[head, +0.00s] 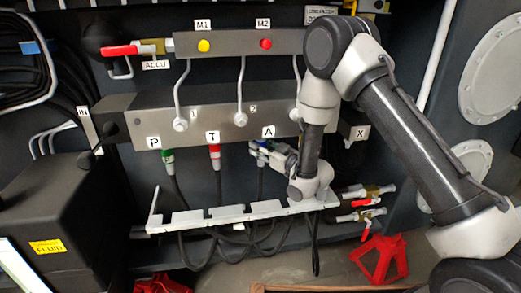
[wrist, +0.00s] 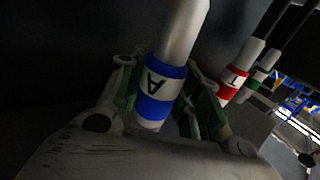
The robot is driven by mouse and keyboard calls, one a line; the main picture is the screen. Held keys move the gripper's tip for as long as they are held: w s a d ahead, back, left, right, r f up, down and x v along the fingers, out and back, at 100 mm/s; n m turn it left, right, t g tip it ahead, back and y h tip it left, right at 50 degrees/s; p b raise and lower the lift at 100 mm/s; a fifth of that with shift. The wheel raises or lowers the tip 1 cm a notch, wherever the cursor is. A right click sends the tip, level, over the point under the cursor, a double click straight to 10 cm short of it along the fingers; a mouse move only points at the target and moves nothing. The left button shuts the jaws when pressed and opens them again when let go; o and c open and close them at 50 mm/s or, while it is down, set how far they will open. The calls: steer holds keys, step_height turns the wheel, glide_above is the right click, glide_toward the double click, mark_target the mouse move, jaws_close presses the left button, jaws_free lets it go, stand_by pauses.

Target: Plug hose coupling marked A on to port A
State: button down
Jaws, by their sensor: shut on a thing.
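The hose coupling marked A (wrist: 155,88) has blue bands and a white band with a black A. My gripper (wrist: 162,95) is shut around it, one finger on each side. In the head view the blue coupling (head: 261,146) is upright right below the A label (head: 268,132) on the grey manifold (head: 225,118), and my gripper (head: 268,150) reaches it from the right. Its black hose (head: 261,180) hangs down. Port A itself is hidden behind the coupling and gripper; I cannot tell whether the coupling is seated.
The green P coupling (head: 168,158) and red T coupling (head: 215,155) sit below their labels to the left. A white slotted rail (head: 230,214) runs below. Valves with red handles (head: 366,203) are at lower right.

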steer(key=shift+r, duration=0.45)
steer(key=c, duration=0.9)
jaws_free()
steer(key=shift+f, duration=0.1)
